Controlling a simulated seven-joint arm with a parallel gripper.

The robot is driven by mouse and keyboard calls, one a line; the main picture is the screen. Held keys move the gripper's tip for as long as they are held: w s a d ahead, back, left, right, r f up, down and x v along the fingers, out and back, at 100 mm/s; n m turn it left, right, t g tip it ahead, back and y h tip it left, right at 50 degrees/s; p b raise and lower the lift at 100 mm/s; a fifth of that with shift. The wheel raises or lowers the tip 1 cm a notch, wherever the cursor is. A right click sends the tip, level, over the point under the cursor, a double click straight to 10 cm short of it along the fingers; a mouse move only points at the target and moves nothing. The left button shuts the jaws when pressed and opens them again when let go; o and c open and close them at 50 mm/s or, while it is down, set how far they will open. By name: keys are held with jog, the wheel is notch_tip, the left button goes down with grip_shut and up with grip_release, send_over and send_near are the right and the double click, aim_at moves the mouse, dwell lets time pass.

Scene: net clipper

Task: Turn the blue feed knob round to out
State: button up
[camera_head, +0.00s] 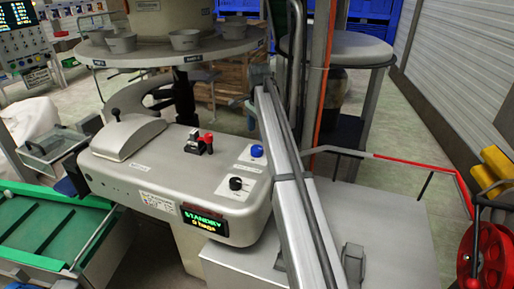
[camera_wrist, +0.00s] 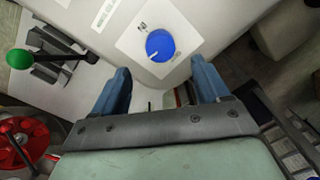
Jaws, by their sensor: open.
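The blue feed knob (camera_head: 257,151) sits on a white label plate on top of the grey machine housing, above a black knob (camera_head: 236,184). In the wrist view the blue knob (camera_wrist: 160,43) shows from above, with a white pointer mark toward its lower left. Small print on the plate (camera_wrist: 140,28) is too small to read. My gripper (camera_wrist: 162,78) is open and empty, its two blue fingers below the knob in the picture and apart from it.
A lit display (camera_head: 203,218) reads STANDBY. A long silver beam (camera_head: 290,180) runs close on the knob's right. A green-balled lever (camera_wrist: 20,58) and red wheel (camera_wrist: 22,145) show in the wrist view.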

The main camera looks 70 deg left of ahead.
aim_at(257, 148)
jog(key=f, duration=0.8)
jog(key=shift+a, duration=0.2)
jog(key=c, duration=1)
jog(key=shift+c, duration=0.2)
